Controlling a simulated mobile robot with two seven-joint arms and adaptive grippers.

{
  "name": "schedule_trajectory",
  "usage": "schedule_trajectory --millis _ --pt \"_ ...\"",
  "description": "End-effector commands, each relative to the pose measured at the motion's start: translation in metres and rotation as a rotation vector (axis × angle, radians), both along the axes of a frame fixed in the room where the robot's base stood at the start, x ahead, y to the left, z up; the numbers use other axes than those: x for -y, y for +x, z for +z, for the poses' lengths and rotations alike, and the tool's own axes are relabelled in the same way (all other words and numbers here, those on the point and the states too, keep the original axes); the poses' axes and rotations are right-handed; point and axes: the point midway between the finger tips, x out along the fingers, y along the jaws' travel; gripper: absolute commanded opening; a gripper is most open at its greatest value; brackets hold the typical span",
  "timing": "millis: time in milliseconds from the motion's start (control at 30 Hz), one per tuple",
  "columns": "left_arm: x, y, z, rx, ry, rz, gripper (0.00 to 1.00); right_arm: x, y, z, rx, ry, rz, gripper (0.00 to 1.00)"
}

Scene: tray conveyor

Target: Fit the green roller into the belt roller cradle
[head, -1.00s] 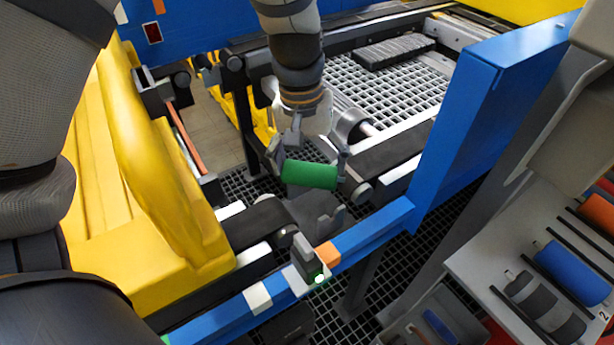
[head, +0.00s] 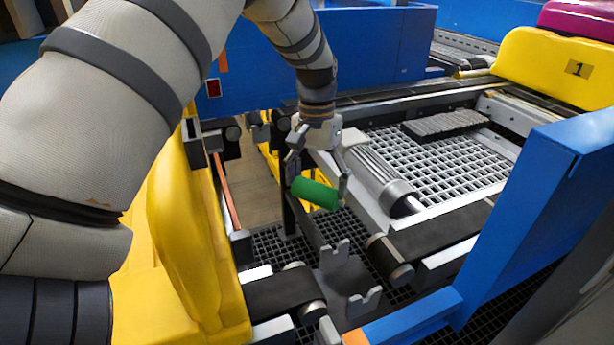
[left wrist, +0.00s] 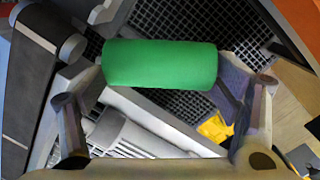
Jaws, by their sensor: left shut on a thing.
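The green roller (head: 315,193) is held in my left gripper (head: 318,188), above the gap between the two belt ends. It lies across between the fingers and tilts down to the right in the head view. In the left wrist view the green roller (left wrist: 160,64) spans between the two finger tips. The grey belt roller cradle (head: 347,279), with notched upright brackets, stands below and slightly right of the roller in the head view. Its notches look empty. The roller is apart from the cradle. My right gripper is not in view.
A short black belt (head: 285,288) ends left of the cradle and another belt (head: 440,232) ends right of it. A blue frame post (head: 540,215) stands at the right. A yellow guard (head: 190,240) is at the left. Dark grating (head: 300,246) lies below.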

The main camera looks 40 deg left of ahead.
Motion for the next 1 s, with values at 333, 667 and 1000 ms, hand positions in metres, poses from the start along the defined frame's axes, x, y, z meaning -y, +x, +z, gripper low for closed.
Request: schedule_trajectory --millis 333,667,1000 --pt "0.13 -0.044 0.039 -0.164 0.014 -0.528 0.28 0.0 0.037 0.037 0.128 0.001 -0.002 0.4" --pt "0.146 -0.054 0.035 -0.203 0.019 -0.612 0.28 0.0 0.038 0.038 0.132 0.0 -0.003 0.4" --pt "0.146 -0.055 0.015 -0.208 0.018 -0.612 0.28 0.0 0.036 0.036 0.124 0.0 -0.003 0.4"
